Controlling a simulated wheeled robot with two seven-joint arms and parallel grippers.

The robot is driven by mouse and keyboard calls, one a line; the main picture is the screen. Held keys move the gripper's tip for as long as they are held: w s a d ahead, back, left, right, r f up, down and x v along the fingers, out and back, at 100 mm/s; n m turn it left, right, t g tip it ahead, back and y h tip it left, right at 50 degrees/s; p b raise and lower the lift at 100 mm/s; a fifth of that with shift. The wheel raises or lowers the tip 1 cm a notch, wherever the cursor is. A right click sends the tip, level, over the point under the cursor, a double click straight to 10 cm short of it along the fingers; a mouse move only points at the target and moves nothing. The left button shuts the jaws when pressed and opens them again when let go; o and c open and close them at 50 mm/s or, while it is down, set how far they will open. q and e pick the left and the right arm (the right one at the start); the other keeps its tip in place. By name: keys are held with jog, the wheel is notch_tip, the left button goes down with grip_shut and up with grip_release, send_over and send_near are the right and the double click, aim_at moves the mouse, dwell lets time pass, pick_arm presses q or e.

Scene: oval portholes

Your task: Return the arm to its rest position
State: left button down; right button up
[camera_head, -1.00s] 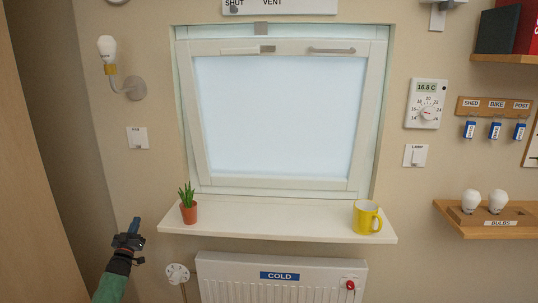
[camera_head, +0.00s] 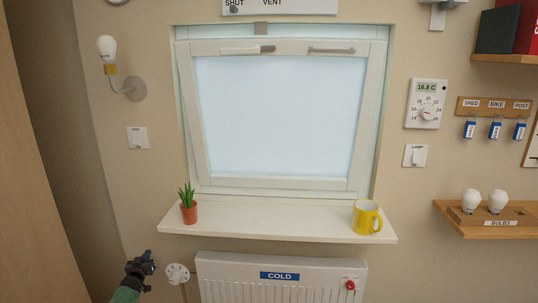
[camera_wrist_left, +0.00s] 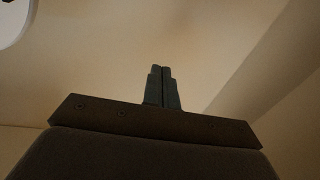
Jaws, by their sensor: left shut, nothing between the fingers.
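My left gripper (camera_head: 147,256) is at the lower left of the head view, on a green-sleeved arm. It is low in front of the wall, left of the radiator and beside the white round valve knob. In the left wrist view its two fingers (camera_wrist_left: 161,88) are together with nothing between them. Plain beige wall lies behind the fingers there. My right gripper is not in view.
A radiator (camera_head: 230,290) labelled COLD hangs under a white sill (camera_head: 280,222). The sill holds a potted plant (camera_head: 189,213) and a yellow mug (camera_head: 364,218). The round valve knob (camera_head: 177,273) is just right of my gripper. A tilted window (camera_head: 280,120) is above.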

pick_arm(q)
jog(key=s+a+f+g+y, duration=0.2)
jog(key=s+a+f+g, duration=0.1)
jog(key=s+f+g, duration=0.4)
jog(key=s+a+f+g+y, duration=0.1)
jog(key=s+a+f+g, duration=0.2)
jog(key=s+f+g, duration=0.35)
jog(key=s+d+f+m+g+h, duration=0.1)
jog(key=s+d+f+m+g, duration=0.15)
jog(key=s+d+f, duration=1.05)
jog(key=s+d+f+h, duration=0.1)
jog(key=s+d+f, duration=0.2)
jog(key=s+d, duration=0.4)
jog(key=s+d+f, duration=0.2)
jog(key=s+d, duration=0.3)
jog(key=s, duration=0.4)
jog(key=s+d+r+h, duration=0.1)
jog(key=s+d+r, duration=0.1)
jog(key=s+d, duration=0.4)
jog(key=s+d+r+m+h, duration=0.1)
jog(key=s+d, duration=0.5)
jog(key=s, duration=0.7)
jog(key=s+d+r+h, duration=0.1)
jog(key=s+d+r, duration=0.2)
jog(key=s+d, duration=0.3)
jog(key=s, duration=0.3)
jog(key=shift+s, duration=0.4)
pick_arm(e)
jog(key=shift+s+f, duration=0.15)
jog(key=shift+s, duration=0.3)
